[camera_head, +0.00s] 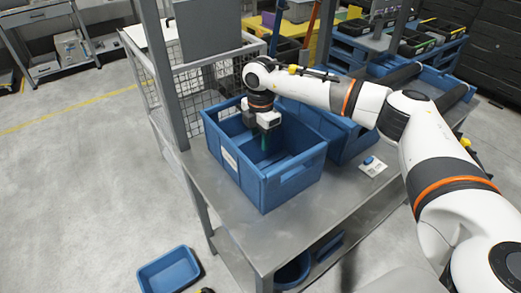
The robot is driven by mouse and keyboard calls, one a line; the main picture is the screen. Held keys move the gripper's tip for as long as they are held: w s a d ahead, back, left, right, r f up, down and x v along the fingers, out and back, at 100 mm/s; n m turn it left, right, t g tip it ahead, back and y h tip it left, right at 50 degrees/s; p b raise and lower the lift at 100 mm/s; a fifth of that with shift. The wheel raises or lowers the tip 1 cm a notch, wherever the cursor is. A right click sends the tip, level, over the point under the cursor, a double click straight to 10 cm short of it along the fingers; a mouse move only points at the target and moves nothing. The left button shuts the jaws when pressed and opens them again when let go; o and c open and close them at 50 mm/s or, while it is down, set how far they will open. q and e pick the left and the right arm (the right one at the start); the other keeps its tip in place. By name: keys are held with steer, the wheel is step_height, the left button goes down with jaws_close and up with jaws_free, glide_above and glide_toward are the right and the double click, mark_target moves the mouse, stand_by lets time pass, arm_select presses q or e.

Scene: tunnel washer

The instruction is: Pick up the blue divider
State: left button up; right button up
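A large blue crate (270,188) with a white label stands on the grey metal table. Inside it, a blue panel (288,166) shows behind and beside my gripper; I cannot tell for sure whether this is the divider or part of the crate. My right gripper (265,143) points down into the crate from above, with its fingers below the rim level. The fingers are small and dark here, so I cannot tell whether they are open or hold anything. My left gripper is not in view.
A second blue crate (345,142) stands right behind the first. A small white box with a blue button (372,166) lies on the table (312,217). A grey post (172,75) and a wire mesh cage (222,75) stand at left. A blue tub (168,272) is on the floor.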

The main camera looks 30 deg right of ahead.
steer(key=shift+s+f, duration=0.1)
steer(key=shift+f, duration=1.35)
jaws_close()
steer(key=shift+r, duration=0.15)
